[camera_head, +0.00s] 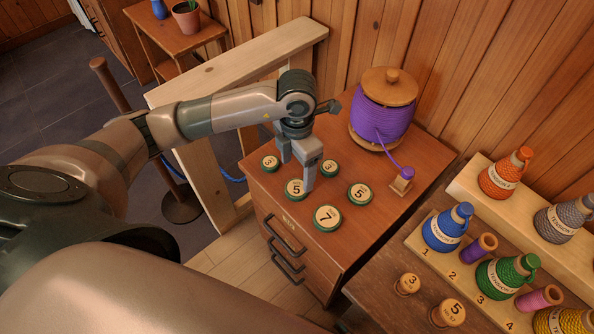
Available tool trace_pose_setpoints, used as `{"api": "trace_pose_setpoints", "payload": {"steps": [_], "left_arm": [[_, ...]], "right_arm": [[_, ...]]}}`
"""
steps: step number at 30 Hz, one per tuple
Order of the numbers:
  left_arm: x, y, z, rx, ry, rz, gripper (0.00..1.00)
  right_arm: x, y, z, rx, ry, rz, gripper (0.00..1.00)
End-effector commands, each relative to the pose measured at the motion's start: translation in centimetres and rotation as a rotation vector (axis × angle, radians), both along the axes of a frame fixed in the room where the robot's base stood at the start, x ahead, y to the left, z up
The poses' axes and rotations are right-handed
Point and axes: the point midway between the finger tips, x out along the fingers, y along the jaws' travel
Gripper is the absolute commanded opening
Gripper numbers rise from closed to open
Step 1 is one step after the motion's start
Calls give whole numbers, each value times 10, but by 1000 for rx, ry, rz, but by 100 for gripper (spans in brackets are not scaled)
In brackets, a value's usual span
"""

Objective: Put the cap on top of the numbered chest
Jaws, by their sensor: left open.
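The wooden chest (261,194) has drawers with dark handles and a small, hard-to-read marking on its front. On its top lie several round, green-rimmed discs with numbered faces, including a 7 disc (328,217), a right-hand 5 disc (361,193) and two 3 discs. I cannot tell which thing is the cap. My left gripper (297,175) is open and points down over the chest top, its fingers around or just above the left 5 disc (293,190). A finger partly hides that disc; contact is unclear. My right gripper is not in view.
A purple thread spool (383,118) stands at the chest's back, its thread running to a small wooden block (401,184). At right, a bench (385,292) holds a rack of coloured cones and two numbered wooden knobs. A wooden frame (213,180) stands left of the chest.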

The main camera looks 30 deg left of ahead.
Motion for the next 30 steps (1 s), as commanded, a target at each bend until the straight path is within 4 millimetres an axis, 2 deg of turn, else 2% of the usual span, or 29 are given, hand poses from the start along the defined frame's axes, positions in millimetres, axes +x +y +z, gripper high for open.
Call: {"api": "trace_pose_setpoints", "payload": {"steps": [1,3,9,30], "left_arm": [[1,0,15,1,-3,-1,69],[1,0,26,0,-1,-1,69],[1,0,44,0,-1,1,69],[0,0,47,0,0,0,69]], "right_arm": [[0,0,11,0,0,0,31],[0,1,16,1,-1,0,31],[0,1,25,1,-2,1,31],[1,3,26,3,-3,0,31]]}}
